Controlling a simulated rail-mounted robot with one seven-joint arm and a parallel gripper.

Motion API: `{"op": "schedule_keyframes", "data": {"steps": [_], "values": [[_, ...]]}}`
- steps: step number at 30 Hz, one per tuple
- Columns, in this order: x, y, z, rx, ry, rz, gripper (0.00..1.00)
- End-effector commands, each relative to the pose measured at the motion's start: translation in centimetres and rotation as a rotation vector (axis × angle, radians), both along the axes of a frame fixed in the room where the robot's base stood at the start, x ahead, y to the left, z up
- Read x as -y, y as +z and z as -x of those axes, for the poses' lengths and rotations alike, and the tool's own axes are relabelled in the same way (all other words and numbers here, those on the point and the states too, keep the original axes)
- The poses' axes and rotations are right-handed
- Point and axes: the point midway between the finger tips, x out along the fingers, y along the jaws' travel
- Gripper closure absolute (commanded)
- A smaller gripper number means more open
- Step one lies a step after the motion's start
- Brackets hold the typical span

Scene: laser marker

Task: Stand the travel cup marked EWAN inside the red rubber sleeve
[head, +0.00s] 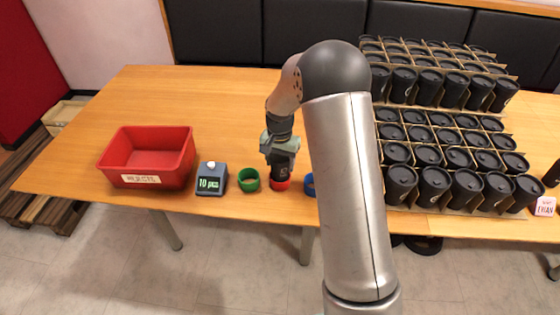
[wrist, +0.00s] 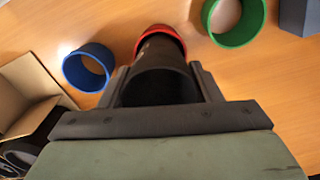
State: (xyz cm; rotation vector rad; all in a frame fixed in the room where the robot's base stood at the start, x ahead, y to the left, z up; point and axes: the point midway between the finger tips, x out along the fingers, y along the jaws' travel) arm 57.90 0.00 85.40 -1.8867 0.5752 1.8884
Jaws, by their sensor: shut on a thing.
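My gripper (head: 281,158) is shut on a black travel cup (head: 281,172), held upright over the table's front. The red rubber sleeve (head: 280,185) is at the cup's lower end. In the wrist view the cup (wrist: 158,82) sits between the two fingers, and the red sleeve (wrist: 165,31) shows as an arc around its far end. The cup's base is hidden, so I cannot tell how deep it is in the sleeve. A light mark shows on the cup in the head view, too small to read.
A green sleeve (head: 249,180) stands to the left and a blue sleeve (head: 310,184) to the right, partly behind my arm. Further left are a grey counter box (head: 212,179) and a red rejects bin (head: 150,155). Cartons of black cups (head: 435,182) fill the right. A name card (head: 545,206) stands far right.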

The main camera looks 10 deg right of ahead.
Motion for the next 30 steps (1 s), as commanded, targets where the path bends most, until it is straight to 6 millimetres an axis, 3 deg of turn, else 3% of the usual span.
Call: {"op": "schedule_keyframes", "data": {"steps": [30], "values": [[0.0, -2.7, 0.0, 0.0, 0.0, 0.0, 0.51]]}}
